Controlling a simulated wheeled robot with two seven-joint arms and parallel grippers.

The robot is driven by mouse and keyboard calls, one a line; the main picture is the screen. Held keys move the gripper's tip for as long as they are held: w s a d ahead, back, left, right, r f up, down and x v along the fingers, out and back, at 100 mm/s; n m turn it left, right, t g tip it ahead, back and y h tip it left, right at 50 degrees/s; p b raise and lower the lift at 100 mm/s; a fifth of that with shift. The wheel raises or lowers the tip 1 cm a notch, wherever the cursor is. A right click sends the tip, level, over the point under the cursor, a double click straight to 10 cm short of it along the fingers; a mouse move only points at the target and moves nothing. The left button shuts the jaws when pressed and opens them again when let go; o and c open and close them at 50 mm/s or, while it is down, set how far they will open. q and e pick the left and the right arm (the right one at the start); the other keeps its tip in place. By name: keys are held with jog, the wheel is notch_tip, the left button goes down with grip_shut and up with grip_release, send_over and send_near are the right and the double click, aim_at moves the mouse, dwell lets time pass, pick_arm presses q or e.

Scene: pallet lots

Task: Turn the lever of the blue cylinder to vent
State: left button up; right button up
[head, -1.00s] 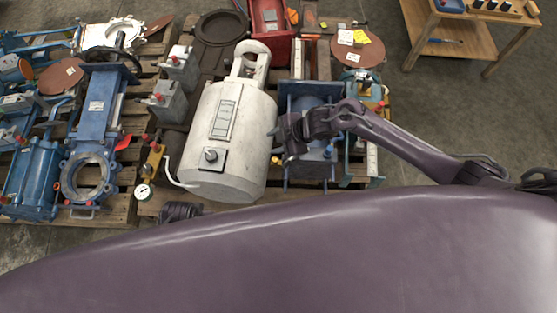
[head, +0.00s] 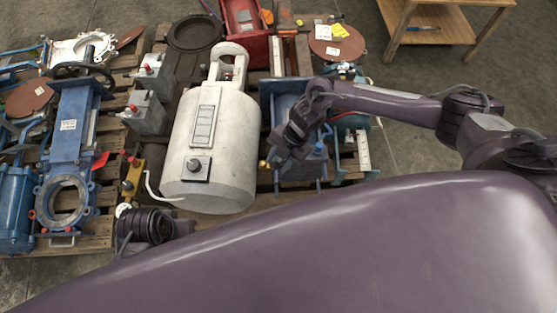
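A blue cylinder (head: 283,97) with square end plates lies on the pallet, right of the white tank. My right gripper (head: 274,162) hangs over its near end, pointing down and to the left, and hides part of it. A small brass-coloured piece shows beside the gripper's tip. I cannot make out the lever, its position or any contact. The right fingers are too small and dark to tell open from shut. A dark joint of my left arm shows at the lower left; my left gripper is not visible.
Blue valve gear (head: 70,135) fills the left pallet. A red box (head: 245,20) and a rusty disc (head: 337,45) lie behind. A wooden table (head: 425,32) stands at the back right. Floor (head: 410,155) is clear at right.

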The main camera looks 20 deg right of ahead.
jog(key=shift+a+f, duration=0.1)
jog(key=shift+f, duration=0.1)
jog(key=shift+c, duration=0.5)
grip_shut()
jog(key=shift+a, duration=0.1)
